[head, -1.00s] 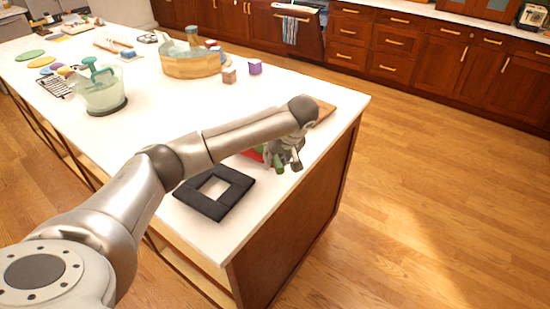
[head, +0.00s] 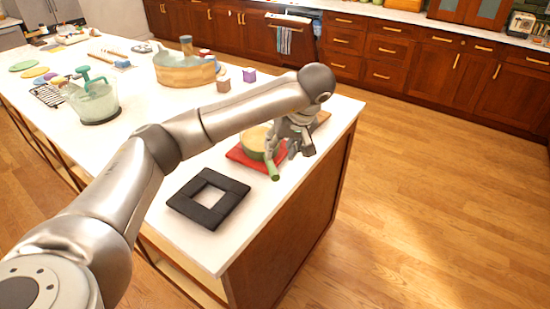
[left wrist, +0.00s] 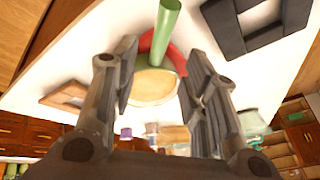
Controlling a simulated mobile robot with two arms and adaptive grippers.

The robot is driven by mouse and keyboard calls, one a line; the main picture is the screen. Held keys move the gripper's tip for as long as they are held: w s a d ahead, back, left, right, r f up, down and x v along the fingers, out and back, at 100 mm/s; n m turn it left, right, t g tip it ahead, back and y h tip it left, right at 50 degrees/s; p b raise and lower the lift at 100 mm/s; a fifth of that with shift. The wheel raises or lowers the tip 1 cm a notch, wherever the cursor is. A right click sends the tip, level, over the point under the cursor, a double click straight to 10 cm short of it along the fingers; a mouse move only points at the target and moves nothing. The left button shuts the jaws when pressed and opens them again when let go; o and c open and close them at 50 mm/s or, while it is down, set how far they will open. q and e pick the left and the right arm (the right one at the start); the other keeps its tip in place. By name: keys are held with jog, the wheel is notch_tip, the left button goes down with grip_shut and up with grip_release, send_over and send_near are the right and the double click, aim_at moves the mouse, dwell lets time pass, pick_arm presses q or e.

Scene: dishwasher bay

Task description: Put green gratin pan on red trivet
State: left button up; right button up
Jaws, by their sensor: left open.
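The green gratin pan (head: 256,141) has a cream inside and a green handle that points to the front of the island. It rests on the red trivet (head: 237,155), whose red edges show around it. In the left wrist view, the pan (left wrist: 154,88) and its handle lie beyond and between my fingers, with part of the red trivet (left wrist: 179,59) beside them. My left gripper (head: 301,150) is open and empty, just right of the pan and apart from the handle. My right gripper is in neither view.
A black square trivet (head: 222,212) lies in front of the red one. A wooden board (head: 322,118) is behind my gripper. A green-handled glass jug (head: 95,102), a wooden tub (head: 185,72) and small blocks stand farther back. The island's right edge is close.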

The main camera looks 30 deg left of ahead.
pick_arm(q)
jog(key=shift+v, duration=0.95)
